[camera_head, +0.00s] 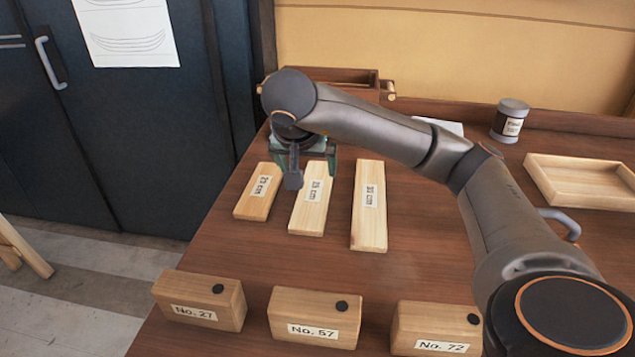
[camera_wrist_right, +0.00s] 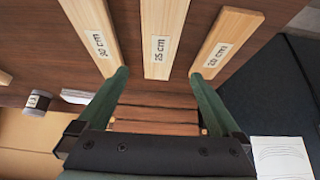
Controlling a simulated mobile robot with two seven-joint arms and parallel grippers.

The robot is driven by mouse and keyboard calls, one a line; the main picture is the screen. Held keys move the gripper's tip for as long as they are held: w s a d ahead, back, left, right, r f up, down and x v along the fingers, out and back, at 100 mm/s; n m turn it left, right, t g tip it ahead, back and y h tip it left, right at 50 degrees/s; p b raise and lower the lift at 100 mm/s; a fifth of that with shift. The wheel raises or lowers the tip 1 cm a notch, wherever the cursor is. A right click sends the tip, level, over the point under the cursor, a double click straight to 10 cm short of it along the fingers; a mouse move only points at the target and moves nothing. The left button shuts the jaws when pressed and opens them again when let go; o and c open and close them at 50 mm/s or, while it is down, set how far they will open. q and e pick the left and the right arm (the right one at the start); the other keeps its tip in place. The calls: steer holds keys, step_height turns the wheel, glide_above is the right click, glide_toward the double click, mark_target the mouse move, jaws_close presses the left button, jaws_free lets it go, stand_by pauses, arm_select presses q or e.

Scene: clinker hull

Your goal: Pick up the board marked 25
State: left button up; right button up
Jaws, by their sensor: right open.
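The board marked 25 (camera_head: 308,212) is a pale wooden board lying on the brown bench as the middle one of three. In the right wrist view this middle board (camera_wrist_right: 158,48) lies between the two fingertips, which are spread wider than it. My right gripper (camera_head: 302,168) is open and empty, over the far end of the middle board; its green fingers also show in the wrist view (camera_wrist_right: 159,75). It appears to be above the board, not touching. The arm hides the board's far end in the head view. My left gripper is not in view.
A shorter board marked 20 (camera_head: 254,202) lies left, a longer one marked 30 (camera_head: 368,225) right. Blocks labelled No. 27 (camera_head: 176,296), No. 57 (camera_head: 290,312) and No. 72 (camera_head: 412,325) stand in front. A tray (camera_head: 545,185), tin (camera_head: 510,118) and wooden box (camera_head: 345,78) are further back.

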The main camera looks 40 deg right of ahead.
mark_target(315, 191)
steer(key=x, duration=1.2)
steer(key=shift+d+f, duration=0.15)
steer(key=shift+f, duration=0.2)
steer(key=shift+c, duration=0.2)
steer(key=shift+r, duration=0.1)
steer(key=c, duration=1.2)
